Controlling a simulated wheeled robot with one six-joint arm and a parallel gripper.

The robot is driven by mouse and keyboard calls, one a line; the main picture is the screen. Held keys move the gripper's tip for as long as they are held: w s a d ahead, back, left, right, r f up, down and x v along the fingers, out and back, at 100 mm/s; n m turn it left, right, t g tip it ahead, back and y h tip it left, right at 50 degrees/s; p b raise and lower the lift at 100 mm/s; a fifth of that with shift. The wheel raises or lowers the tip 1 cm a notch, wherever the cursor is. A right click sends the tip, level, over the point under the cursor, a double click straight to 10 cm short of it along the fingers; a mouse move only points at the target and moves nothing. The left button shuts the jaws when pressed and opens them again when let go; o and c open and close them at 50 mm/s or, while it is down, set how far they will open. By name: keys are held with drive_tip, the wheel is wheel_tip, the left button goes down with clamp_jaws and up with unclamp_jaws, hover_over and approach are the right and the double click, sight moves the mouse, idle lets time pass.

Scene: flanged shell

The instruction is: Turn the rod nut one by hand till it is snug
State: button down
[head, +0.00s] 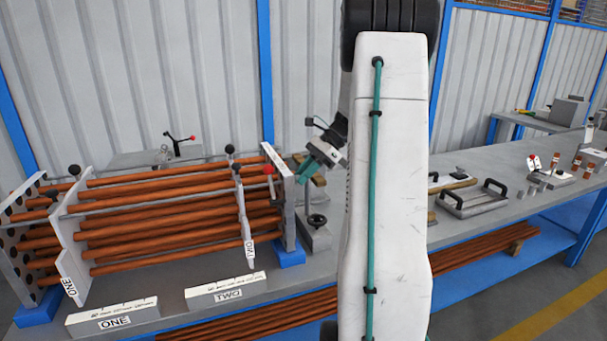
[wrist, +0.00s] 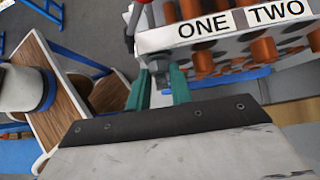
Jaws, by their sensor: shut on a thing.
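My gripper (head: 307,172) has teal fingers and is at the right end plate (head: 279,190) of the copper tube bundle (head: 170,208) in the head view. In the wrist view the fingers (wrist: 160,84) stand on either side of a small grey nut (wrist: 158,66) at the plate's left corner, beside the ONE label (wrist: 204,28). My gripper is shut on this nut, which I take to be rod nut one. The TWO label (wrist: 276,14) is farther right. The nut's thread and its seat against the plate are too small to judge.
A small vise-like block (head: 316,232) stands right of the end plate. A handled plate (head: 472,200) lies farther right. Red-knobbed clamps sit near the bundle.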

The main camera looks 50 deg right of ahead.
drive_tip(key=shift+d, duration=0.15)
drive_tip(key=c, duration=1.2)
unclamp_jaws()
drive_tip(key=shift+c, duration=0.2)
drive_tip(key=v, duration=0.7)
drive_tip(key=shift+d+r, duration=0.2)
drive_tip(key=shift+r, duration=0.1)
drive_tip(key=shift+s, duration=0.1)
